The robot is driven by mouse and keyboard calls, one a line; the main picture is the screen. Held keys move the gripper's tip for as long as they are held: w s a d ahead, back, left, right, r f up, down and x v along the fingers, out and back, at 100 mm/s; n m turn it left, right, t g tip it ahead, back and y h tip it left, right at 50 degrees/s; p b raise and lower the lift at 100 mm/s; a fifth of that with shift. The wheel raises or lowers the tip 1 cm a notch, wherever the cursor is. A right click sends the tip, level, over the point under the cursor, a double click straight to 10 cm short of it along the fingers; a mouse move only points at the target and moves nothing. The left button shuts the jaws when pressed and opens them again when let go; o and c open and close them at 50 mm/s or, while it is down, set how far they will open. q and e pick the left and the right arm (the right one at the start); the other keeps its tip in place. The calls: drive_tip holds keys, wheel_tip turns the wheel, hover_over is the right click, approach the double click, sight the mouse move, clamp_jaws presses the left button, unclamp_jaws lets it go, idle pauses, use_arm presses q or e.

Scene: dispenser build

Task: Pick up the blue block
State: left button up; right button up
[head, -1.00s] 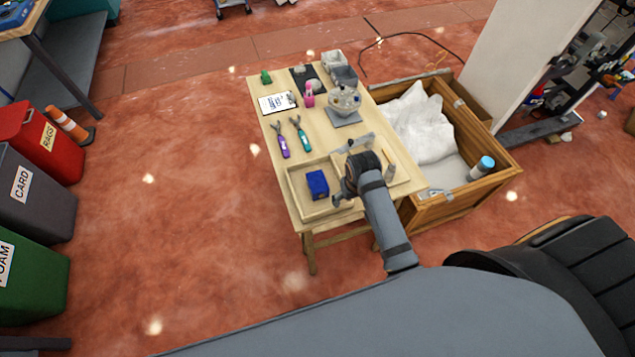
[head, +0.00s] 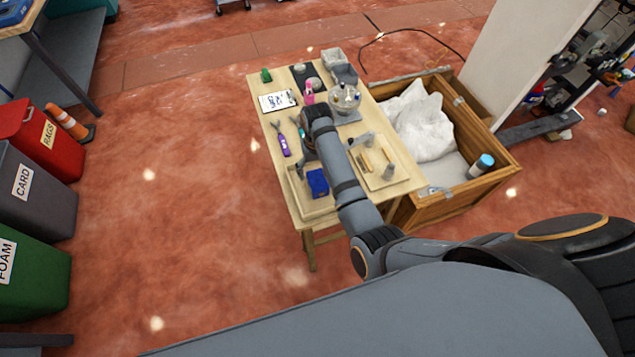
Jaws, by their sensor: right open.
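The blue block (head: 317,182) lies in a shallow wooden tray (head: 299,207) at the near end of the light wooden table. My right gripper (head: 302,168) is open and sits just beyond the block, slightly to its left in the picture. Its fingers are small and partly hidden by my own wrist, so I cannot tell its height above the tray. A gap shows between the gripper and the block. My right forearm passes close along the block's right side and hides part of the tray. My left gripper is not in view.
A purple-handled tool (head: 284,145), a clipboard (head: 277,101) and a pink bottle (head: 308,93) lie or stand farther back. A second tray (head: 402,172) holds light wooden pieces to the right. A wooden crate (head: 440,207) stands beside the table.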

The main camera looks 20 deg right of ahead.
sight(318, 179)
drive_tip(key=shift+s+f+p, duration=0.2)
drive_tip(key=shift+f+p, duration=0.2)
drive_tip(key=shift+f, duration=2.25)
drive_tip(key=shift+r, duration=0.1)
clamp_jaws()
